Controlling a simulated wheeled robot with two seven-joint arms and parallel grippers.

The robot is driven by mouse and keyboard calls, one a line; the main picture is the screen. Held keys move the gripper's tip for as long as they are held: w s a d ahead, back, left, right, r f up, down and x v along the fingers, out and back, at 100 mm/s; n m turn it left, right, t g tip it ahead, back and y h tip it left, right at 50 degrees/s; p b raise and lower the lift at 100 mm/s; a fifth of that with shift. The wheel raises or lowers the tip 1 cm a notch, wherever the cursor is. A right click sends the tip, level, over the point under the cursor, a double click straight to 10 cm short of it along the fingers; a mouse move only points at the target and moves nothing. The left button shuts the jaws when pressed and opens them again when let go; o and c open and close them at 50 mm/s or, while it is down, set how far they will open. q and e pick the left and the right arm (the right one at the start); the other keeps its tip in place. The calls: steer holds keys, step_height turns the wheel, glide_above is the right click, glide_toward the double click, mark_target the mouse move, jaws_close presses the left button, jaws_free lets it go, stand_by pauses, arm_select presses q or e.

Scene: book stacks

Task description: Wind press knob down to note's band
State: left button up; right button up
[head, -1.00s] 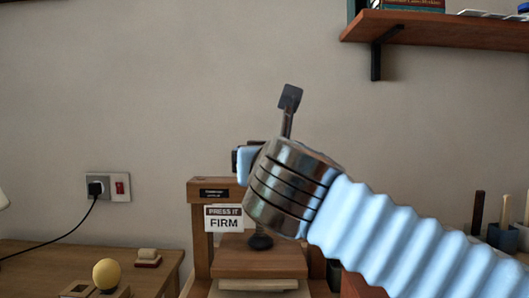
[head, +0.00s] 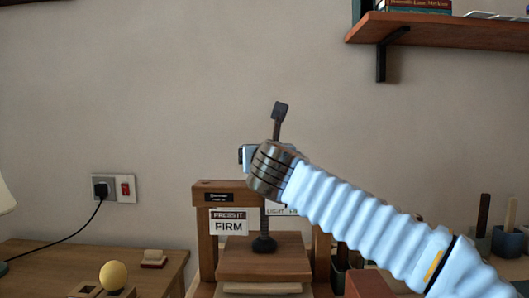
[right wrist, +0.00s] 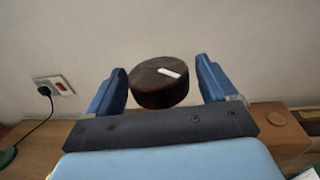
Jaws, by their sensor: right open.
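The wooden press (head: 208,245) stands against the wall in the head view. Its note (head: 229,222) reads "PRESS IT FIRM". A pale plate reading "LIGHT" (head: 277,211) shows beside the screw, partly covered by my right arm. The screw's dark foot (head: 263,244) sits at the wooden platen (head: 262,262). The round dark brown knob (right wrist: 158,84) with a white mark shows in the right wrist view. My right gripper (right wrist: 160,68) is open, with one blue finger on each side of the knob and visible gaps. In the head view my wrist hides the knob. My left gripper is out of view.
A wall shelf with books (head: 430,28) hangs at upper right. A yellow ball (head: 113,274) in a wooden holder is on the desk at left. Cups with handled tools (head: 508,238) stand at right. A plugged socket (head: 112,188) is on the wall.

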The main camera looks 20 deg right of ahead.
steer(key=c, duration=1)
steer(key=shift+a+m+g+h, duration=0.1)
steer(key=shift+m+g+h, duration=0.6)
steer(key=shift+h, duration=0.4)
steer(key=shift+m+h, duration=0.5)
steer(key=shift+h, duration=0.1)
steer(key=o, duration=1)
steer(key=shift+s, duration=0.1)
steer(key=b+v, duration=0.1)
steer(key=v, duration=1.2)
steer(key=shift+s+r+b, duration=0.2)
steer(key=shift+s+b, duration=0.05)
steer(key=shift+b, duration=0.05)
